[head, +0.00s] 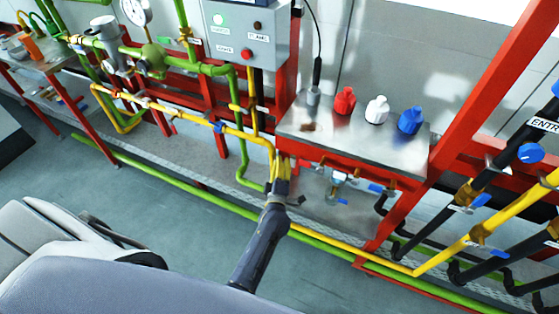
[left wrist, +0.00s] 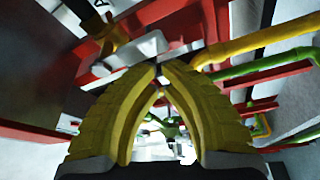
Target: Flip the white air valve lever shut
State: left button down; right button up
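A pale grey-white lever-like piece (left wrist: 140,52) shows in the left wrist view, beyond the fingertips and beside a brass-coloured fitting (left wrist: 108,38). It looks like the white lever, but I cannot tell its exact setting. I cannot make it out in the head view. My left gripper (head: 282,172) is in front of the red frame, below the metal shelf. Its yellow fingers (left wrist: 158,74) converge in the left wrist view, with tips together and nothing clearly held between them. Whether the tips touch the piece cannot be told. My right gripper is not in view.
Red, white and blue bottles (head: 377,110) stand on the metal shelf (head: 300,130). A grey control box (head: 240,32) is above. Yellow pipes (head: 335,252) and green pipes (head: 180,188) run along the frame. Black pipes (head: 480,180) with blue handles are at right. Open floor (head: 130,210) lies in front.

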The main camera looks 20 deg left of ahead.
pick_arm(q)
jog(key=shift+d+f, duration=0.3)
jog(key=shift+d, duration=0.2)
dwell(0.3)
jog(key=v, duration=1.1)
jog(key=shift+s+a+r, duration=0.2)
jog(key=shift+s, duration=0.3)
